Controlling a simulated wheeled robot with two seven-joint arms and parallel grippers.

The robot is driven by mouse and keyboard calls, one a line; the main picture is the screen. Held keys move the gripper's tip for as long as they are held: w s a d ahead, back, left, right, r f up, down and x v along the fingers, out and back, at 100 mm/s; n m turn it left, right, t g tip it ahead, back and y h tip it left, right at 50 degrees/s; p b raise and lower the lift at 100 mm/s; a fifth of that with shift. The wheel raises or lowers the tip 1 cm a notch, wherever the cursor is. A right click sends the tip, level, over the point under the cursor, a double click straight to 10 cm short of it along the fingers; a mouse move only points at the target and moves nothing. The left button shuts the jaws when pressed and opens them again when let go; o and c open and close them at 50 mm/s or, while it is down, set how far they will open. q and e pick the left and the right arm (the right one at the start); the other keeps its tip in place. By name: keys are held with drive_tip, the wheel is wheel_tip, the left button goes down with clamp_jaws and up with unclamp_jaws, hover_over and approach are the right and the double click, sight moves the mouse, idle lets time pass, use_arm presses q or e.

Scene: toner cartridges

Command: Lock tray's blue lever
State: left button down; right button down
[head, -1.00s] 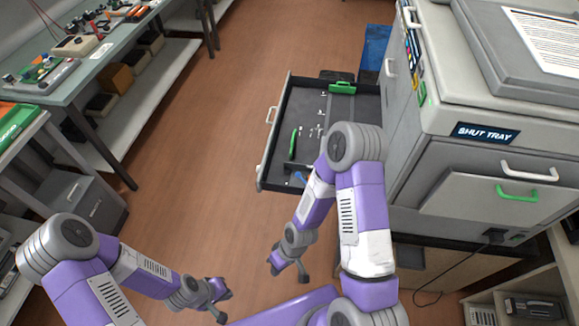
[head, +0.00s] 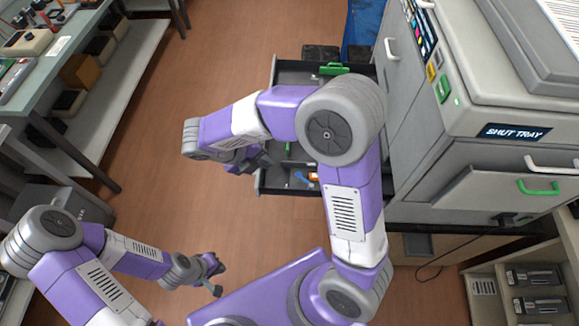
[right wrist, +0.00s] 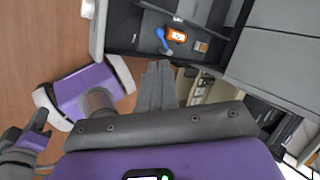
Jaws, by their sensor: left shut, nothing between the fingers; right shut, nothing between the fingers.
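The open tray (head: 285,191) sticks out from the printer's left side, partly hidden behind my right arm. The small blue lever (head: 303,177) is near the tray's front end, beside an orange part. In the right wrist view the blue lever (right wrist: 163,41) stands tilted on the dark tray floor, left of the orange part (right wrist: 176,36). My right gripper (head: 262,161) is shut and empty at the tray's left edge; its fingers (right wrist: 158,70) point toward the lever, apart from it in the picture. My left gripper (head: 214,277) is shut and empty, low over the floor.
The grey printer (head: 440,165) with a "SHUT TRAY" display (head: 514,132) stands to the right. A green handle (head: 334,69) is at the tray's far end. A workbench (head: 75,40) stands at left; the wooden floor (head: 215,75) between is clear.

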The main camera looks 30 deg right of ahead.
sight(298, 173)
drive_tip(key=shift+s+f, duration=0.1)
drive_tip(key=b+x, duration=0.5)
drive_tip(key=x, duration=0.9)
drive_tip(key=shift+d+m+g+p, duration=0.2)
drive_tip(key=shift+m+g+p, duration=0.15)
drive_tip(key=shift+p, duration=0.3)
